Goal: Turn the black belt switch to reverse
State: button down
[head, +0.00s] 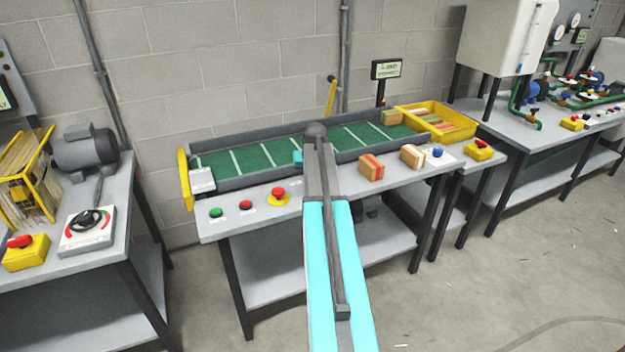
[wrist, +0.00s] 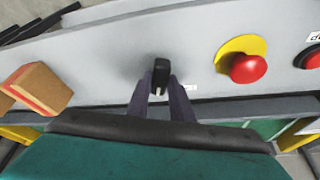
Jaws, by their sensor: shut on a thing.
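The black belt switch (wrist: 161,70) is on the front panel of the conveyor table, in the middle of the wrist view. My gripper (wrist: 161,84) is shut on it, with one dark finger at each side of the knob. The knob looks lengthwise in the picture; I cannot tell which setting it points to. A small white label beside it is mostly covered by the fingers. In the head view my arm hides the switch and the fingers. The green conveyor belt (head: 245,160) runs along the table behind.
A red emergency stop on yellow (wrist: 248,68) is close beside the switch; it also shows in the head view (head: 279,194). A red button (head: 246,204) and green button (head: 216,212) are farther left. A cardboard box (head: 371,167) stands to the right of my arm.

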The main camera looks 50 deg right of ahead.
jog(key=shift+w+a+m+g+h, duration=0.1)
jog(key=shift+m+g+h, duration=0.25)
jog(key=shift+m, duration=0.95)
jog(key=shift+w+m+g+h, duration=0.15)
jog(key=shift+m+g, duration=0.3)
jog(key=shift+m, duration=0.85)
jog(key=shift+s, duration=0.15)
jog(key=c, duration=1.6)
grip_release()
jog(key=shift+o, duration=0.2)
jog(key=shift+r, duration=0.15)
jog(key=b+v, duration=0.1)
jog(key=v, duration=1.2)
jog(key=shift+a+r+b, duration=0.2)
jog(key=shift+a+b, duration=0.05)
jog(key=shift+b, duration=0.15)
jog(key=shift+f, duration=0.1)
